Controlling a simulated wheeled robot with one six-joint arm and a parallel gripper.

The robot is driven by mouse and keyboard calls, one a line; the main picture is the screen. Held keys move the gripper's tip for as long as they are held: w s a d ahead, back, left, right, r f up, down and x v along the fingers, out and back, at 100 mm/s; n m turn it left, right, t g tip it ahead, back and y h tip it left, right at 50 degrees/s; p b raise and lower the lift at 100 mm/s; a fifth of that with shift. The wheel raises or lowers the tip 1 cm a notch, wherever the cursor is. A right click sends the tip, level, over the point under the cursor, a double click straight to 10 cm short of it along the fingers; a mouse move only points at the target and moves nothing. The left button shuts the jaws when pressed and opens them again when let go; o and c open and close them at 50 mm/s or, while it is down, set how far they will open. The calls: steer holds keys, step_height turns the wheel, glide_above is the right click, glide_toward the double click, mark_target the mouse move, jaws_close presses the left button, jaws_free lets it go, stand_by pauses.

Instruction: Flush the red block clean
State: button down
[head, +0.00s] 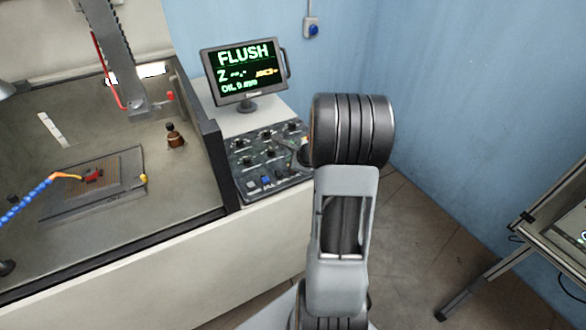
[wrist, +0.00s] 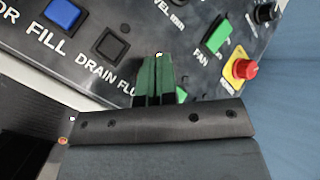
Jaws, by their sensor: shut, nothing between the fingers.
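The red block (head: 92,175) sits on a grooved plate (head: 120,160) in the open tank at the left of the head view. A blue segmented hose (head: 28,199) ends in an orange nozzle (head: 66,177) beside the block. My gripper (wrist: 157,62) is shut and empty, its green fingers over the control panel (wrist: 130,75) by the partly hidden "FLU…" label. A small green patch shows just right of the fingers; I cannot tell whether it is a button. Contact with the panel cannot be told. The monitor (head: 245,72) reads "FLUSH", "Z --.-" and "OIL 0 mm".
The panel has a blue FILL button (wrist: 63,13), a dark DRAIN button (wrist: 110,43), a green FAN button (wrist: 217,36) and a red knob (wrist: 244,69) on yellow. A brown-based knobbed object (head: 175,137) stands in the tank. A side table (head: 545,220) is at right.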

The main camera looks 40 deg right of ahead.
steer(key=shift+f+b, duration=0.85)
steer(key=shift+b, duration=0.15)
stand_by(0.7)
steer(key=shift+r, duration=0.1)
steer(key=shift+r+p, duration=0.6)
steer(key=shift+r, duration=0.2)
steer(key=shift+r, duration=0.1)
step_height(320, 180, up, 5)
steer(key=p, duration=0.4)
stand_by(0.3)
stand_by(0.7)
